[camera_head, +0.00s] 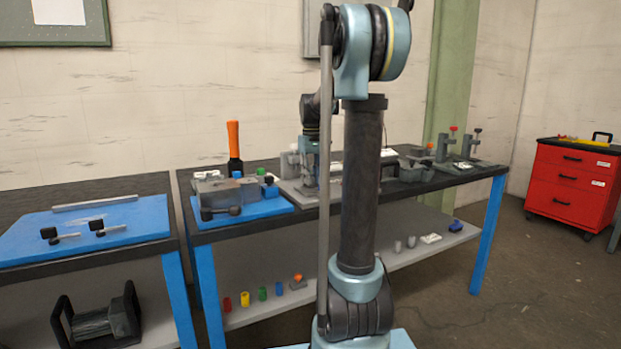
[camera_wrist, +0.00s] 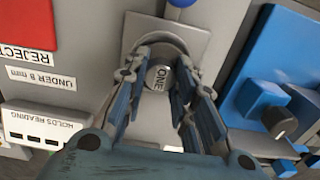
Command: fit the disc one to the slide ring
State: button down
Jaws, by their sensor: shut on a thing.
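The disc one (camera_wrist: 160,77), a light round face marked "ONE", sits between the fingers of my gripper (camera_wrist: 159,84) in the wrist view. My gripper is shut on it. A grey curved rim, which looks like the slide ring (camera_wrist: 166,39), arches just beyond the disc on a pale plate. The disc appears close to this ring or over it; I cannot tell whether they touch. My fingers hide the ring's sides. In the head view my gripper (camera_head: 311,165) is low over the middle of the bench, and disc and ring cannot be made out there.
In the wrist view a red area (camera_wrist: 28,20) with a "REJECT" label lies left, and a blue block with a black knob (camera_wrist: 276,118) lies right. In the head view an orange-handled tool (camera_head: 233,140) stands left of my gripper. Small fixtures (camera_head: 443,147) stand at the bench's right end.

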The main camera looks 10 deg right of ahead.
aim_at(311, 178)
jog(key=shift+f, duration=0.6)
jog(key=c, duration=1.2)
grip_release()
jog(key=shift+c, duration=0.2)
jog(key=shift+r, duration=0.15)
notch_tip(311, 178, up, 12)
